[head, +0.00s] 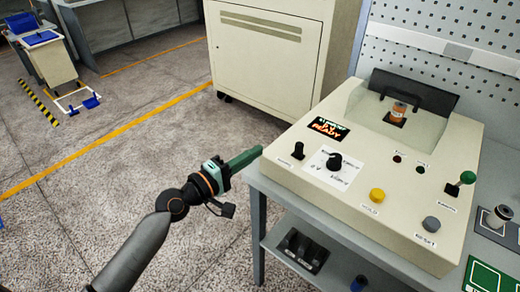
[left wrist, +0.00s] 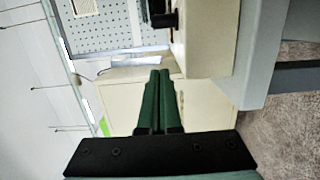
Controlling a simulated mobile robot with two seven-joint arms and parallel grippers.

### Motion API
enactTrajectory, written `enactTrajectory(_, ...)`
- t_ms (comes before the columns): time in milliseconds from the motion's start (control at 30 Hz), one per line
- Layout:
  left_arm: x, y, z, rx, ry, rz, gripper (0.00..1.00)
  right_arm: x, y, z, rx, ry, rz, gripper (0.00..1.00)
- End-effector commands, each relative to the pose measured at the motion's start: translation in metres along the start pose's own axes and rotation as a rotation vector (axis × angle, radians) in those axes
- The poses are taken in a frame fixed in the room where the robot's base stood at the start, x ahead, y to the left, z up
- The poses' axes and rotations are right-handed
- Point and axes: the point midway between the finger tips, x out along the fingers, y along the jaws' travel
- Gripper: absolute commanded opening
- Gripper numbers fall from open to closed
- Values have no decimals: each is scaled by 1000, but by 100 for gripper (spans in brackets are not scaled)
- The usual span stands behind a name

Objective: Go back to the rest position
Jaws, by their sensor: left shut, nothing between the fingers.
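My left gripper (head: 243,160) comes in from the lower left in the head view, its green fingers beside the left edge of the beige machine (head: 400,195). I cannot tell whether the fingertips touch the machine. In the left wrist view the two green fingers (left wrist: 158,85) lie together, shut with nothing between them. The machine has a lit display (head: 328,128), a black knob (head: 334,161), a yellow button (head: 377,195), a grey button (head: 431,224) and a green-topped lever (head: 466,179). An orange and silver spindle (head: 398,112) stands in its recess. My right gripper is not in view.
The machine sits on a grey bench (head: 262,185) with a lower shelf holding a black tray (head: 302,250). A beige cabinet (head: 265,55) stands behind. A cart (head: 45,55) is at the far left. The floor left of the bench is open.

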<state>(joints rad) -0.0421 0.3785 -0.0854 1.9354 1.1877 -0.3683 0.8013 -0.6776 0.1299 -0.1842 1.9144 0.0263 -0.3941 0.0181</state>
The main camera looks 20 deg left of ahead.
Motion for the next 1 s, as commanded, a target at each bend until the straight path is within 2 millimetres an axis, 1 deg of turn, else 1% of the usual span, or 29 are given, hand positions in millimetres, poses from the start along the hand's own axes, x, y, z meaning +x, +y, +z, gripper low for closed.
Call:
enactTrajectory(467,-1,0,0,1,1,-1,0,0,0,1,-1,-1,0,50)
enactTrajectory(567,-4,-12,3,39,6,-28,0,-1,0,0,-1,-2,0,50)
enactTrajectory(667,-15,-44,13,155,16,-108,0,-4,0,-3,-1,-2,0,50)
enactTrajectory(767,-38,-94,32,354,9,-238,0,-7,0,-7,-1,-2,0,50)
enactTrajectory(800,-51,-115,40,451,-3,-298,0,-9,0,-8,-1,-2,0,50)
enactTrajectory(867,-73,-146,55,599,-34,-388,0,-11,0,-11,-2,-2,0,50)
enactTrajectory(900,-88,-164,65,697,-62,-445,0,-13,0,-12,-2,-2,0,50)
enactTrajectory(967,-111,-188,79,838,-112,-523,0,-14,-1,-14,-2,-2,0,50)
enactTrajectory(1000,-126,-202,88,926,-150,-569,0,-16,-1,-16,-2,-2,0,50)
